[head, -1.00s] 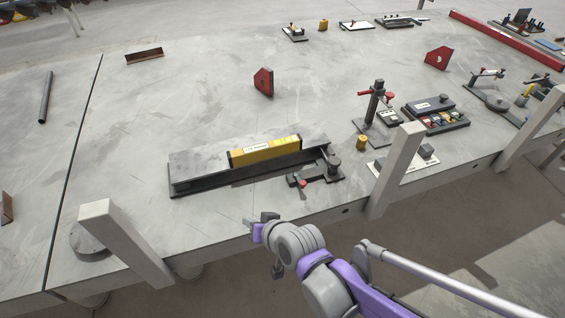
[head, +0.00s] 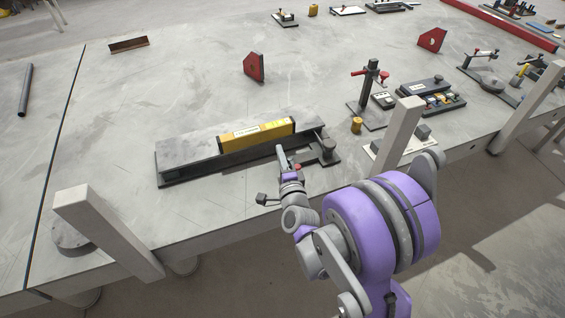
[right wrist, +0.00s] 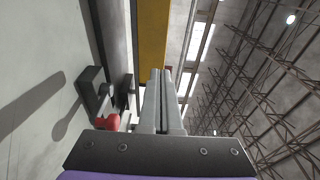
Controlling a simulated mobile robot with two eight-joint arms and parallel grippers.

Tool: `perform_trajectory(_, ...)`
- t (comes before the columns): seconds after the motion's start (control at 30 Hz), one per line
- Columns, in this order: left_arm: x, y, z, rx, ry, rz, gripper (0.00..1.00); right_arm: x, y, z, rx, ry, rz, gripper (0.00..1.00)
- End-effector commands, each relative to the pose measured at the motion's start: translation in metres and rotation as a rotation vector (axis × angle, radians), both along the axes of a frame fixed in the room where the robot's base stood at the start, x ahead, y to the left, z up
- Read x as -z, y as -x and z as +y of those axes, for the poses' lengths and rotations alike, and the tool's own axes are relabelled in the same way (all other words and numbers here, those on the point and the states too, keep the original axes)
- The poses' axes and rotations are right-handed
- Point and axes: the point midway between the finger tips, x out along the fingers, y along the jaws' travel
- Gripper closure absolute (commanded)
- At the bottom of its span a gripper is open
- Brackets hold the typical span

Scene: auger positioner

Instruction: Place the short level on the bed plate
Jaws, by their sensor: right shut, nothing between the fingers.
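The short level is a yellow bar (head: 257,134) with a pale label. In the head view it lies along the top of the grey bed plate (head: 185,152), a long beam on the table. The level also shows as a yellow strip at the top of the right wrist view (right wrist: 153,35). My right gripper (head: 281,152) is shut and empty, just in front of the level's right end. Its closed fingers show in the right wrist view (right wrist: 163,100), pointing towards the level. I cannot tell whether they touch it. My left gripper is not in view.
A clamp with a red knob (head: 298,167) and a dark post (head: 328,150) stands at the beam's right end. A grey upright post (head: 400,135) rises at the table's front edge, with another (head: 105,232) at left. Table behind the beam is mostly clear.

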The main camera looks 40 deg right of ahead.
Motion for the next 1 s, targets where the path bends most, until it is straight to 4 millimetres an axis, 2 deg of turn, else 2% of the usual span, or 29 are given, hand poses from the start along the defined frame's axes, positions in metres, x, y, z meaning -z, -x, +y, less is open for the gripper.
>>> perform_trajectory(0.03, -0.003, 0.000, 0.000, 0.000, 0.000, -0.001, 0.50, -0.001, -0.012, -0.005, 0.001, 0.000, 0.000, 1.00)
perform_trajectory(0.17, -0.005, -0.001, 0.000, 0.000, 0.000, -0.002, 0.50, -0.001, -0.035, -0.015, 0.001, 0.000, 0.000, 1.00)
perform_trajectory(0.33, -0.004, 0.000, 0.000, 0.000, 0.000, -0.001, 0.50, 0.000, -0.058, -0.001, -0.003, -0.001, 0.000, 1.00)
perform_trajectory(0.53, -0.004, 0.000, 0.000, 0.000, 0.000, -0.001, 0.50, 0.000, -0.068, 0.003, -0.001, 0.002, 0.001, 1.00)
perform_trajectory(0.87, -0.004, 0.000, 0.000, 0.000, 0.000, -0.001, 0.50, 0.000, -0.069, 0.003, -0.001, 0.001, 0.001, 1.00)
perform_trajectory(1.0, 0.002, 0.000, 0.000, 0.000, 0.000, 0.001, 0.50, 0.002, -0.085, 0.011, -0.004, 0.000, 0.001, 1.00)
